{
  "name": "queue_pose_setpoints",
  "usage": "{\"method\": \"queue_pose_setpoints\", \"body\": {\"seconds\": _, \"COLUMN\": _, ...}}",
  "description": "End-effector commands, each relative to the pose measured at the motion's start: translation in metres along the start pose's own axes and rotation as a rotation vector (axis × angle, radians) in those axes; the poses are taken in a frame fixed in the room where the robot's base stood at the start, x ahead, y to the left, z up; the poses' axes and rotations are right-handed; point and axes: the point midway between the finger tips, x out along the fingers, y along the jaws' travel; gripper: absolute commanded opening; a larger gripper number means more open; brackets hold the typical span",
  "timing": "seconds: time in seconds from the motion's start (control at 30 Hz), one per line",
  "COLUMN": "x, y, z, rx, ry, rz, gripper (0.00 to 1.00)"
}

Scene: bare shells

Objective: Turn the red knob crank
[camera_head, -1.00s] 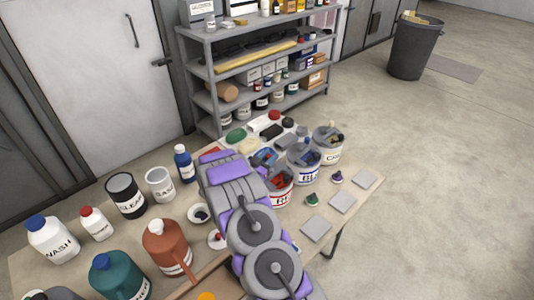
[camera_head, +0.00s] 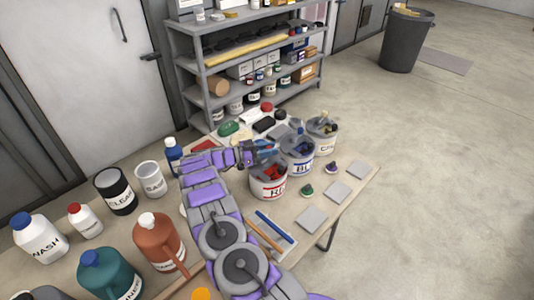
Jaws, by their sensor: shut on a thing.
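I cannot clearly make out a red knob crank. Several small red pieces (camera_head: 268,172) show in the pail marked "RE" (camera_head: 268,189). My gripper (camera_head: 266,151) is at the end of my purple and grey arm, over the back of this pail. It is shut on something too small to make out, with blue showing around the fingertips. My arm hides the middle of the table.
Pails marked "BL" (camera_head: 298,168) and "CO" (camera_head: 322,142) stand to the right. Jugs (camera_head: 158,244) and cans crowd the left. Shelves (camera_head: 212,105) stand behind.

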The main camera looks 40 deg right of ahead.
Motion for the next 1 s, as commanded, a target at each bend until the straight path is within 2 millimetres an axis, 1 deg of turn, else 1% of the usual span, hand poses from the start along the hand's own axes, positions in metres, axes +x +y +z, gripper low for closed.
{"method": "queue_pose_setpoints", "body": {"seconds": 0.13, "x": 0.0021, "y": 0.0005, "z": 0.0027, "rx": 0.003, "ry": 0.001, "rz": 0.055, "gripper": 0.01}}
{"method": "queue_pose_setpoints", "body": {"seconds": 0.4, "x": 0.0043, "y": 0.0031, "z": 0.0011, "rx": 0.002, "ry": 0.000, "rz": 0.126, "gripper": 0.00}}
{"method": "queue_pose_setpoints", "body": {"seconds": 1.0, "x": 0.0055, "y": 0.0050, "z": -0.0008, "rx": 0.000, "ry": 0.002, "rz": 0.158, "gripper": 0.00}}
